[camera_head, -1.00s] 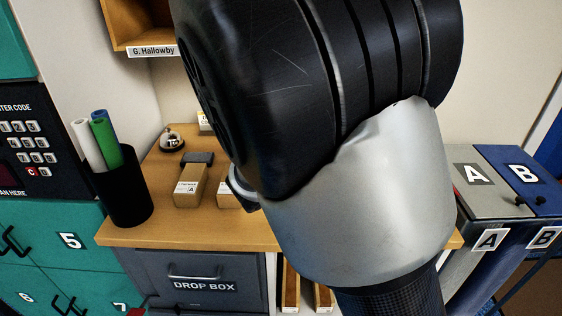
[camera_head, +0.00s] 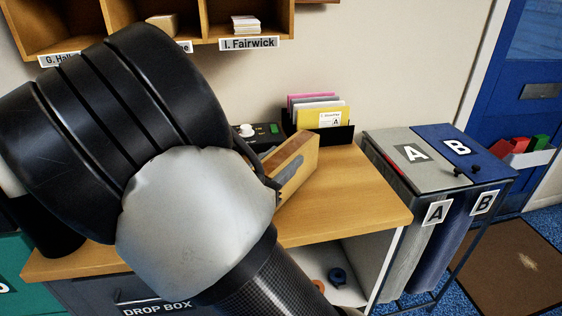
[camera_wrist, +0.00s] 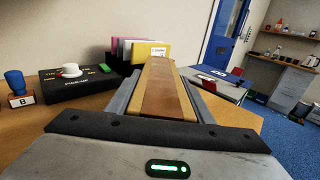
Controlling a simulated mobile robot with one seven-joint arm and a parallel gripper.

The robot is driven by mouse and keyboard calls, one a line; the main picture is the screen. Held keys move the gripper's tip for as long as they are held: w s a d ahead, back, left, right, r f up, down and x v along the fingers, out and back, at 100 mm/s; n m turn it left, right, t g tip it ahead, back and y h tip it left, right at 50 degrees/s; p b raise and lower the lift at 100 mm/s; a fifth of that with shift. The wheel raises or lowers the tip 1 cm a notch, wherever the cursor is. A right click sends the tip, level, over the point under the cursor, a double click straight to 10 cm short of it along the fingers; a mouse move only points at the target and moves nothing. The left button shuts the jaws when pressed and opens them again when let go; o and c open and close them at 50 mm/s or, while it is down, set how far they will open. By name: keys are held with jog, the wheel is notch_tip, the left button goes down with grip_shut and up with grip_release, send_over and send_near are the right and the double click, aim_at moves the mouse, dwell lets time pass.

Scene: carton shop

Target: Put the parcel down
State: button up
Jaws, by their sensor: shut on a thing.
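The parcel is a long brown carton (camera_head: 298,168) with a darker tape band, tilted in the head view over the right part of the wooden counter (camera_head: 350,205). My gripper (camera_head: 276,180) is mostly hidden behind my arm; only a dark finger shows beside the parcel. In the wrist view my gripper (camera_wrist: 163,103) is shut on the parcel (camera_wrist: 160,80), which points away from the camera between the two fingers. I cannot tell whether the parcel touches the counter.
A black holder with coloured envelopes (camera_head: 318,112) stands at the counter's back. A black device with a white knob (camera_head: 246,130) is behind the parcel. Bins A (camera_head: 413,155) and B (camera_head: 458,147) stand right of the counter. The counter's right front is clear. Pigeonholes (camera_head: 210,22) hang above.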

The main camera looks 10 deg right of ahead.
jog(key=o, duration=1.5)
jog(key=shift+f, duration=0.1)
jog(key=shift+s+a+r, duration=0.2)
jog(key=shift+a, duration=0.1)
jog(key=p+v, duration=0.2)
jog(key=v, duration=0.9)
jog(key=shift+s+a, duration=0.1)
jog(key=shift+s, duration=0.05)
